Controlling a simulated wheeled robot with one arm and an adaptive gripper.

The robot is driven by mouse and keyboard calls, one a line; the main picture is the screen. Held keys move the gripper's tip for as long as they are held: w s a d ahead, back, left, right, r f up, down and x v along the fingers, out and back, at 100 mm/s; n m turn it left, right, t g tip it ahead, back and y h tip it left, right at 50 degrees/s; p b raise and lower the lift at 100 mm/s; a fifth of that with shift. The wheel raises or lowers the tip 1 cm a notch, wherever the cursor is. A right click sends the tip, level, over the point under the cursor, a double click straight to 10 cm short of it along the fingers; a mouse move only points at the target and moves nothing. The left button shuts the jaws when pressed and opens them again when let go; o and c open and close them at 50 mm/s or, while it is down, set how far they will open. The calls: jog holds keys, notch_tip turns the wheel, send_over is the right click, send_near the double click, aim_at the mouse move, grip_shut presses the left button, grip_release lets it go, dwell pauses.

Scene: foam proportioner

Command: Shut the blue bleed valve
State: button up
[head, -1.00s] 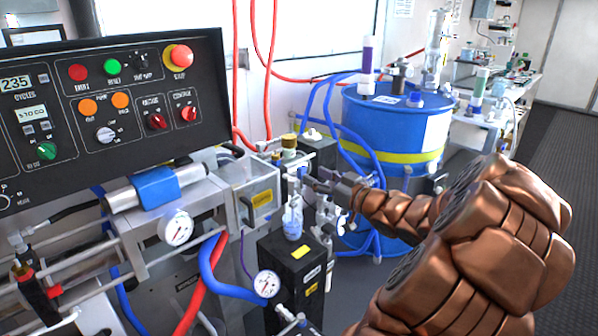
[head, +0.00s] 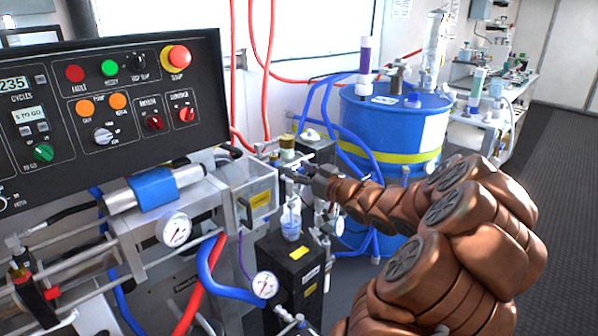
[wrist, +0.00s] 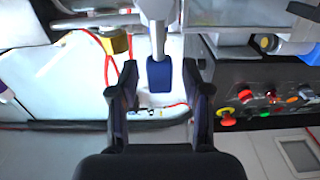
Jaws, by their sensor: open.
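In the wrist view the blue bleed valve handle (wrist: 159,73) is a short dark-blue grip on the end of a pale metal stem. It shows between the two dark fingertips of my gripper (wrist: 160,84), with gaps on both sides. The fingers are apart, and I see no contact. In the head view my gripper (head: 296,175) is beside the clear box and the brass-topped fitting, above the black pump block (head: 285,255). I cannot make out the blue handle there, at the small gripper tips.
The control panel (head: 120,95) with knobs and a red stop button stands at the left. A clear-sided box (head: 262,203) is just left of my gripper. A blue drum (head: 390,130) stands behind my arm. Blue hoses (head: 350,140) run between. Open floor lies at the right.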

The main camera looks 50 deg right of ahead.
grip_shut()
dwell(0.6)
